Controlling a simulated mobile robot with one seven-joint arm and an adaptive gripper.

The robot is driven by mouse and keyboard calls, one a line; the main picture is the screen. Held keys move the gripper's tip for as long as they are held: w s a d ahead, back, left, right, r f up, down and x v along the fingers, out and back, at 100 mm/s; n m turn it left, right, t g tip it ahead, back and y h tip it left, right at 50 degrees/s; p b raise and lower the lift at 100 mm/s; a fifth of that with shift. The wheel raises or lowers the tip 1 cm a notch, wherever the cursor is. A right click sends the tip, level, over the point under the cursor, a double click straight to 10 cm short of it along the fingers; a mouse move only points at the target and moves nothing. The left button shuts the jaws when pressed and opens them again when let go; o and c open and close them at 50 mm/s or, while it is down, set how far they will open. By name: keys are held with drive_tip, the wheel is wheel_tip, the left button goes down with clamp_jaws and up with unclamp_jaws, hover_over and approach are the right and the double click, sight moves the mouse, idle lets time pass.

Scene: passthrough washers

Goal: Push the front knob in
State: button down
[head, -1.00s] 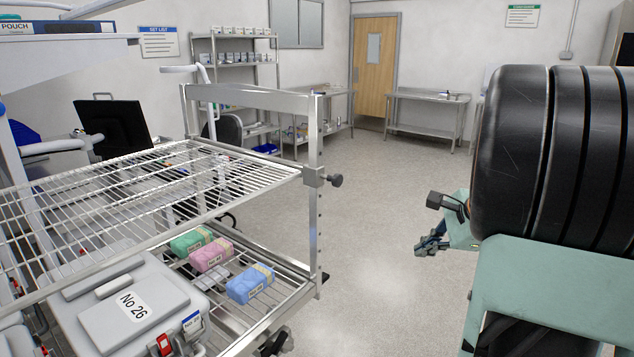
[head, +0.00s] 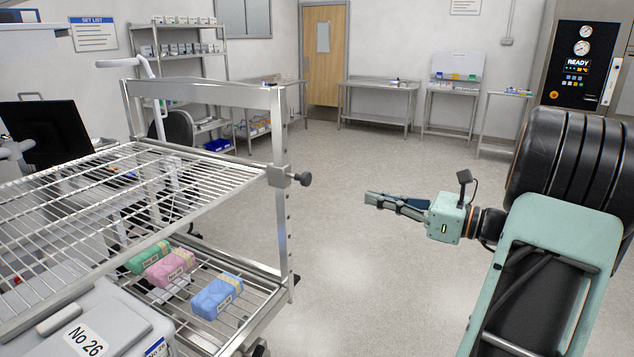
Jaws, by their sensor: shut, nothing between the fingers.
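The front knob (head: 304,179) is a small black knob on a metal block at the front post of the wire-shelf cart, level with the upper shelf. It sticks out to the right. My gripper (head: 369,197) is shut and empty. In the picture it is to the right of the knob and slightly lower, with its fingers pointing left toward the post. A clear gap shows between the fingertips and the knob.
The cart's upper wire shelf (head: 120,195) is bare. Open floor (head: 390,290) lies right of the cart. Tables stand along the back wall.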

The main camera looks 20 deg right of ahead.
drive_tip(key=shift+r, duration=0.1)
idle(0.3)
drive_tip(key=p, duration=0.2)
approach(309, 180)
drive_tip(key=x, duration=0.6)
drive_tip(key=shift+w+a, duration=0.3)
